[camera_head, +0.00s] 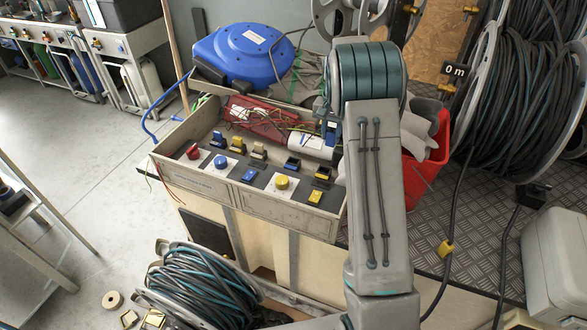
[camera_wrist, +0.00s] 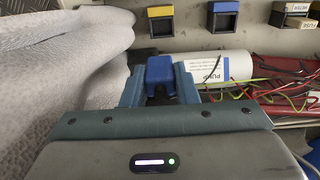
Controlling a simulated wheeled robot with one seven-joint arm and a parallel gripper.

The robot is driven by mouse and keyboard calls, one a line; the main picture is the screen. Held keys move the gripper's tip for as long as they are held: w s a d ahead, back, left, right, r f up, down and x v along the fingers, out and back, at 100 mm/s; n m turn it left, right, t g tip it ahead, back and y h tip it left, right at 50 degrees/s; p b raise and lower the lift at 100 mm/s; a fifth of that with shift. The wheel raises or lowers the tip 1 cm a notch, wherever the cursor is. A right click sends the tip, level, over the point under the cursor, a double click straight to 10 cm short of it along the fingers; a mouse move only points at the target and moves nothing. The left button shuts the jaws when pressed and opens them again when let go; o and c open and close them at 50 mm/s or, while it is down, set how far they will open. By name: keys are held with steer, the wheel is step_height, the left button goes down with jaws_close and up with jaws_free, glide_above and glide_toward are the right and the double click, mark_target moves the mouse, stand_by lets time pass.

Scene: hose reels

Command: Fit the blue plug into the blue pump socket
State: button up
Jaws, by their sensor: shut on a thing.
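My gripper (camera_wrist: 160,88) is shut on the blue plug (camera_wrist: 159,70) in the wrist view. In the head view the plug (camera_head: 331,132) shows as a small blue patch at the box's right end; my arm hides most of the gripper there. A blue-framed socket (camera_wrist: 222,17) with a dark opening is above and right of the plug in the wrist view, apart from it. It also shows on the panel in the head view (camera_head: 292,163). A yellow-framed socket (camera_wrist: 161,22) is beside it, also seen in the head view (camera_head: 322,174).
A white cylinder labelled PUMP (camera_wrist: 228,67) lies close beside the gripper, with loose wires (camera_wrist: 275,92) past it. Grey cloth (camera_wrist: 70,70) bulges on the other side, over a red bin (camera_head: 416,170). Knobs and switches (camera_head: 248,175) cover the box's sloping panel.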

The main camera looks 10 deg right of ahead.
steer(key=w+a+f, duration=0.1)
steer(key=a+f, duration=0.1)
steer(key=a, duration=0.1)
steer(key=w+a+f+p, duration=0.1)
steer(key=w+a+f, duration=0.1)
steer(key=a, duration=0.2)
steer(key=w+a+f, duration=0.1)
steer(key=a+f, duration=0.2)
steer(key=shift+w+a+p, duration=0.3)
steer(key=shift+p, duration=0.1)
steer(key=shift+f+p, duration=0.35)
steer(key=shift+f, duration=1.65)
steer(key=shift+f, duration=0.1)
steer(key=shift+f, duration=0.15)
steer(key=o, duration=1)
steer(key=shift+r, duration=0.25)
